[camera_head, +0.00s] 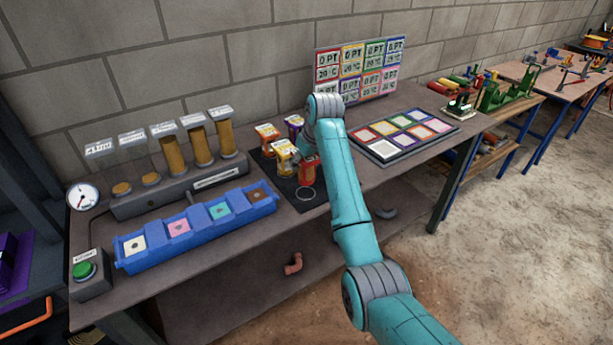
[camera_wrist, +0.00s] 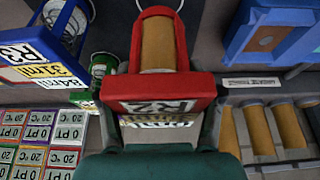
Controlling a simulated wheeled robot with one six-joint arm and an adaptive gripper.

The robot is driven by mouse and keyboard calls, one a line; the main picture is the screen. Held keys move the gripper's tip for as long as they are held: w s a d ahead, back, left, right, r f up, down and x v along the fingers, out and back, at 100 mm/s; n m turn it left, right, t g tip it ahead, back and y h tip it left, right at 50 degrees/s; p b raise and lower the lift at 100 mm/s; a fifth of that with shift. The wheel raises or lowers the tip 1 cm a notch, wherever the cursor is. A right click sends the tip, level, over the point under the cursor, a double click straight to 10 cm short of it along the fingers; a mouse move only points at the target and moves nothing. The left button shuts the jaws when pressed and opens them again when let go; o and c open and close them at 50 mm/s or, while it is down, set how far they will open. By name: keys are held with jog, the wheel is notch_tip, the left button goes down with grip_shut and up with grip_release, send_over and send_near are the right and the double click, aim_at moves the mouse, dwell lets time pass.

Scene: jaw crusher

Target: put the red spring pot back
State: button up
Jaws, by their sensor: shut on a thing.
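The red pot (camera_head: 307,171) is in my gripper (camera_head: 303,158) over the front part of a dark mat on the bench. In the wrist view, the red pot (camera_wrist: 174,87) has a label reading R2 and an amber column (camera_wrist: 158,45) inside its red frame. My gripper's fingers (camera_wrist: 160,122) close on both sides of it. A white ring mark (camera_head: 304,193) lies on the mat just in front of the pot. I cannot tell whether the pot touches the mat.
A yellow pot (camera_head: 284,160), an orange-red pot (camera_head: 266,133) and a purple pot (camera_head: 294,122) stand close behind. A blue tray (camera_head: 198,230) with coloured squares and a rack of amber tubes (camera_head: 172,155) lie left. A board of coloured tiles (camera_head: 382,154) lies right.

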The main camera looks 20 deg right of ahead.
aim_at(310, 159)
jog(key=shift+a+f, duration=0.1)
jog(key=shift+f, duration=2.2)
jog(key=shift+f, duration=0.1)
jog(key=o, duration=1.5)
jog(key=v, duration=1.2)
jog(key=shift+s, duration=0.15)
